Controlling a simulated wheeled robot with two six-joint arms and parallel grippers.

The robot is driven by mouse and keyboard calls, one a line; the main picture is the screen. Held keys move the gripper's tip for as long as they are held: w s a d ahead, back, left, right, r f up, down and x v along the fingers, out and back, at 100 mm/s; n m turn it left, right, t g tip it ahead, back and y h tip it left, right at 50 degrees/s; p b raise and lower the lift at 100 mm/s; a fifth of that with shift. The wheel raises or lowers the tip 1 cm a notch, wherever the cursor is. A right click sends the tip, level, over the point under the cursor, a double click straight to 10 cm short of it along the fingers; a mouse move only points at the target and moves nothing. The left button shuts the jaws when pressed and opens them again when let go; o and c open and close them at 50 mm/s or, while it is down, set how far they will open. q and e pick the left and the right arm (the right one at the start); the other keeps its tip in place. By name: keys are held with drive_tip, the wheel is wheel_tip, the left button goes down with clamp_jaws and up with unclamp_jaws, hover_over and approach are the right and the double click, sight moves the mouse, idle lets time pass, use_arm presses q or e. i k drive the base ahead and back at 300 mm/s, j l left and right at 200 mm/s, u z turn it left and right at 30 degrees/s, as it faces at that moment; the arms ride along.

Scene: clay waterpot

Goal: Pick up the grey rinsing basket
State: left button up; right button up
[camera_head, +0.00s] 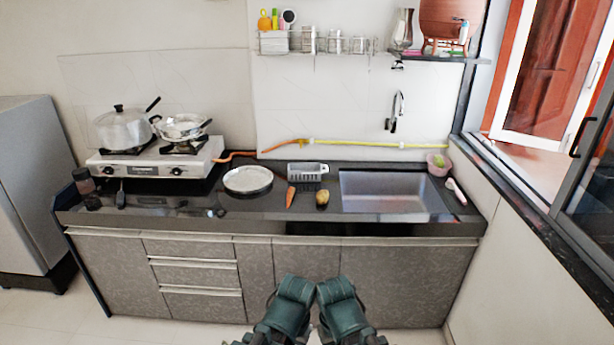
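The grey rinsing basket (307,171) is a small slotted basket standing on the dark counter, left of the sink and right of a round metal plate. A carrot and a potato lie just in front of it. My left gripper (296,285) and my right gripper (334,286) show as dark teal shapes close together at the bottom centre. Both are in front of the lower cabinets, below the counter and well apart from the basket. Their fingers cannot be made out, and nothing is visibly held.
The carrot (291,196), potato (322,198) and metal plate (248,180) lie near the basket. The sink (385,192) is to the right. A gas stove (155,160) with pots is at left. A yellow-orange hose (370,145) runs along the wall behind.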

sight(304, 173)
drive_tip(key=i+j+z, duration=0.1)
drive_tip(key=z, duration=0.35)
drive_tip(key=j+z, duration=0.15)
drive_tip(key=z, duration=0.25)
drive_tip(key=i+j+z, duration=0.15)
drive_tip(key=j+z, duration=0.2)
drive_tip(key=j, duration=0.5)
drive_tip(key=i+j+z, duration=0.1)
drive_tip(key=j+z, duration=0.3)
drive_tip(key=j, duration=0.45)
drive_tip(key=i+j, duration=0.1)
drive_tip(key=j, duration=1.25)
drive_tip(key=i, duration=0.4)
drive_tip(key=z, duration=0.05)
